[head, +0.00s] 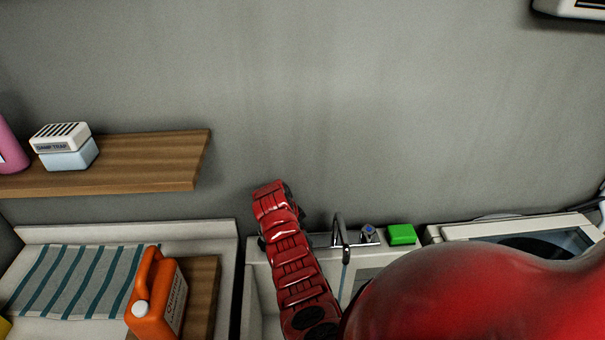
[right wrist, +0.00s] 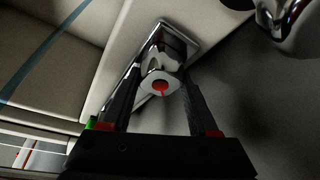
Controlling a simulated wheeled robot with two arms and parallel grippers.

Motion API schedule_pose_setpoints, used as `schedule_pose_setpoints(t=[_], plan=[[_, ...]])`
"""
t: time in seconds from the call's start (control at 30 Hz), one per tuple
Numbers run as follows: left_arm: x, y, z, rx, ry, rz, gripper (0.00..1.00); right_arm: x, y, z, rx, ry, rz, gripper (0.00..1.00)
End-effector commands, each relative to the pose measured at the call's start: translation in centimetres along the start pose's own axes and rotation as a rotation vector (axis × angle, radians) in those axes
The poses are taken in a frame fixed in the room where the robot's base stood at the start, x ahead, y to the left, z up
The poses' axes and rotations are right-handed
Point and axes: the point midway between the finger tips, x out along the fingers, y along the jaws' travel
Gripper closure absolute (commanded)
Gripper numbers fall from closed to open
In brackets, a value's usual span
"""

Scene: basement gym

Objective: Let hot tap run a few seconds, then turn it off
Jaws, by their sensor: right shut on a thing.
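The chrome tap spout (head: 341,232) stands at the back of the sink (head: 254,285) in the head view, with a blue-marked cold knob (head: 368,231) to its right. A thin pale blue streak shows below the spout; it may be running water. The hot knob (right wrist: 161,86), with a red mark, is in the middle of the right wrist view. My right gripper (right wrist: 160,92) is shut on this knob, one finger on each side. In the head view my red arm hides this knob and the gripper. My left gripper is not in view.
A green block (head: 402,234) sits right of the tap, beside a top-loading machine (head: 520,228). Left of the sink are an orange jug (head: 157,295) and a striped towel (head: 75,280). A wooden shelf (head: 150,158) with a damp trap (head: 65,147) hangs above.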

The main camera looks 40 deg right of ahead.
Motion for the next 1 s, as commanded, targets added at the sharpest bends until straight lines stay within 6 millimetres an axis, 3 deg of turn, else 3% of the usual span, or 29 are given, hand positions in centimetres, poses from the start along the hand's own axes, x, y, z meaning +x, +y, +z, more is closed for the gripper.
schedule_pose_setpoints(t=[0.5,1.0], plan=[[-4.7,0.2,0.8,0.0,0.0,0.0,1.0,0.5,-0.2,0.1,-0.441,0.001,-0.185,0.95],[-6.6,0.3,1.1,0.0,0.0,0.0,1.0,0.2,-0.3,0.2,-0.71,0.0,-0.295,0.95]])
